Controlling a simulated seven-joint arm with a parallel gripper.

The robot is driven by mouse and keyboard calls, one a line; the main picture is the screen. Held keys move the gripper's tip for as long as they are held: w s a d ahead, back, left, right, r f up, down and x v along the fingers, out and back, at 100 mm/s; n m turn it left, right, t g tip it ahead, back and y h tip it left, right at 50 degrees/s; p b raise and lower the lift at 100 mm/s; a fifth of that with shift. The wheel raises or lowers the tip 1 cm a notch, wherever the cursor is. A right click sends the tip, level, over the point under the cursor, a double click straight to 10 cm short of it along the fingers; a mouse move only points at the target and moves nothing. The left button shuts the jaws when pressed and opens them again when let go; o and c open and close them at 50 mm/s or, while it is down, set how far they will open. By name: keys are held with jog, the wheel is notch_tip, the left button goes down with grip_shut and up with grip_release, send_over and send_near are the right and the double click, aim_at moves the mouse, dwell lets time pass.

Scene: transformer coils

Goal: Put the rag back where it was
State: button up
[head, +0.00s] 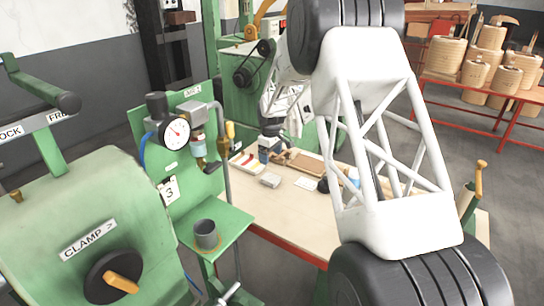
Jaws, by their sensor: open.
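My gripper (271,137) is small and far off at the end of my arm, above the back of the pale wooden workbench (290,215). It is open, but its fingertips are hard to make out. I cannot pick out the rag with certainty. A pale, uneven shape shows beside my wrist, and I cannot tell whether it is cloth or part of my arm. A small grey item (270,180) lies flat on the bench, apart from my gripper. My large white arm link hides the bench's right part.
A brown tray (306,166) and a small tray with red items (247,162) lie on the bench. At left stand a green machine with a gauge (176,132) and a grey cup (206,234) on its shelf. Wound coils (477,70) stand on a red rack at back right.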

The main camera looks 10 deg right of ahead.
jog(key=shift+r, duration=0.1)
jog(key=s+r+m+t, duration=0.1)
jog(key=s+r+m, duration=0.1)
jog(key=s+r, duration=1.1)
jog(key=s+r+m, duration=0.3)
jog(key=s+r, duration=0.5)
jog(key=s, duration=0.8)
jog(key=s+m+t, duration=0.1)
jog(key=s+m, duration=0.3)
jog(key=s, duration=2.6)
jog(key=shift+a+t, duration=0.15)
jog(key=shift+t, duration=0.15)
